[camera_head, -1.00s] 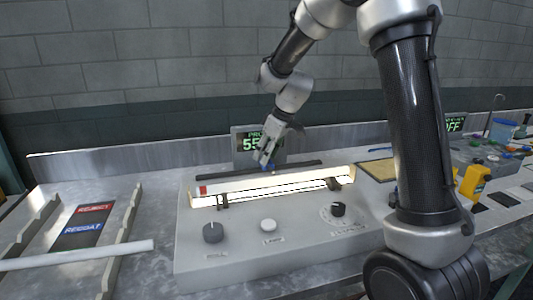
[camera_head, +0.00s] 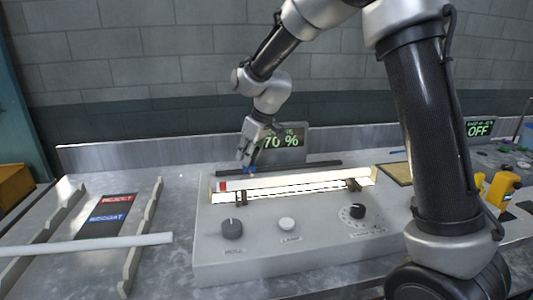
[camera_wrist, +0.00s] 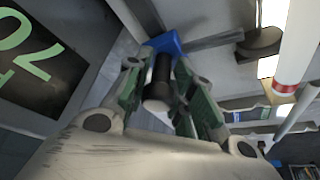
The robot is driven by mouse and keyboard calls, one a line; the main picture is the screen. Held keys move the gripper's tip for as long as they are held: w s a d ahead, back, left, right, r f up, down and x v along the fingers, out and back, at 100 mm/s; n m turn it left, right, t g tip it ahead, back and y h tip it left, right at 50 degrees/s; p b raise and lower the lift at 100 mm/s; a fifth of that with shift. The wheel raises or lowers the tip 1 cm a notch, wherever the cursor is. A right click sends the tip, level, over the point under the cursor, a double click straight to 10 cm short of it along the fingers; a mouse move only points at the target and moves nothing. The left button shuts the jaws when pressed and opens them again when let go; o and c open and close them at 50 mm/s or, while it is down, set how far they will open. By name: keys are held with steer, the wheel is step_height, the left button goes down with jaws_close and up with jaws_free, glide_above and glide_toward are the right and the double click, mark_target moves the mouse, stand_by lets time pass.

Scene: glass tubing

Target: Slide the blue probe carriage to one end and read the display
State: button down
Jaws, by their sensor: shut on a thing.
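The blue probe carriage (camera_head: 249,169) sits on a dark rail (camera_head: 310,166) behind the lit glass tube, left of the rail's middle. In the wrist view the carriage (camera_wrist: 166,43) shows as a blue block with a dark cylindrical knob (camera_wrist: 159,76). My gripper (camera_head: 246,160) is shut on this knob; its green-padded fingers (camera_wrist: 158,90) flank it in the wrist view. The display (camera_head: 287,141) behind the rail shows green digits, "70 %", with its left part hidden by my gripper. It also shows, turned and cut off, in the wrist view (camera_wrist: 35,60).
The lit tube (camera_head: 295,186) rests on black supports on a grey console (camera_head: 290,250) with knobs. At left lie REJECT (camera_head: 118,198) and RECOAT (camera_head: 108,217) panels between notched rails, with a white tube (camera_head: 90,244) across.

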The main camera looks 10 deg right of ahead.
steer(key=shift+a, duration=0.3)
steer(key=c, duration=1.3)
jaws_free()
steer(key=shift+o, duration=0.2)
steer(key=v, duration=1.2)
